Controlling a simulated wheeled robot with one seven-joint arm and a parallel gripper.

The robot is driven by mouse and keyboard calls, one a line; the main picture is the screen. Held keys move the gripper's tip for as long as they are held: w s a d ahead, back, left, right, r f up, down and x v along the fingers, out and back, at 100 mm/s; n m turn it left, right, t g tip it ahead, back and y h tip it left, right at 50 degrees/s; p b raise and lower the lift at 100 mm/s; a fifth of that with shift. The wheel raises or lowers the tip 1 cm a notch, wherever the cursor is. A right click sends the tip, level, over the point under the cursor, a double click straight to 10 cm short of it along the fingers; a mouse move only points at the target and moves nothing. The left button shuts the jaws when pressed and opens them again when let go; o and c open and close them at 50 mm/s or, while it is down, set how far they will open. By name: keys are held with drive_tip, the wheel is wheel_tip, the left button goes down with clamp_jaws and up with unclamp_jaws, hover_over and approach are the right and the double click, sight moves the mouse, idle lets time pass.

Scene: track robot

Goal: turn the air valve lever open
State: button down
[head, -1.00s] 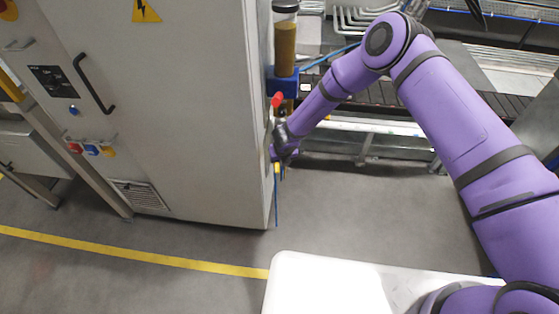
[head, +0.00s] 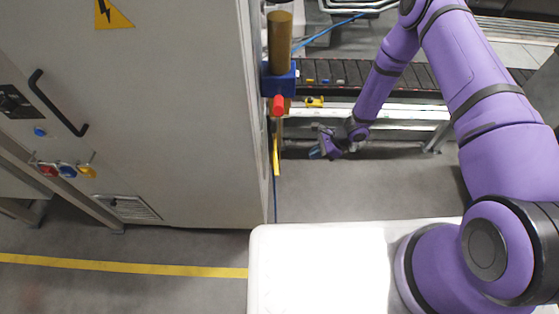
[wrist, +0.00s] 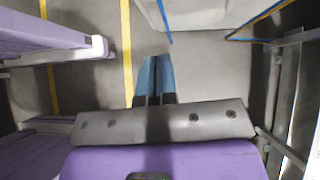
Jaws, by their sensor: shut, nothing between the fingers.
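The air valve's red lever end (head: 278,105) shows in the head view, just below a blue block (head: 279,80) beside the cabinet's right edge. The rest of the lever and its pivot are hard to make out. An amber-brown cylinder (head: 280,42) stands above the block. My gripper (head: 318,152) is to the right of and lower than the red lever end in the picture, apart from it. In the wrist view the blue fingers (wrist: 155,75) are together, with nothing between them. The lever is not recognisable in the wrist view.
A grey cabinet (head: 150,130) fills the left, with a black handle (head: 55,105). A conveyor (head: 370,75) and its rail lie behind my arm. A narrow yellow strip (head: 276,155) shows below the valve. Floor is clear right of the cabinet.

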sight(276, 163)
drive_tip(key=a+f, duration=0.7)
drive_tip(key=a, duration=0.4)
drive_tip(key=shift+s, duration=0.45)
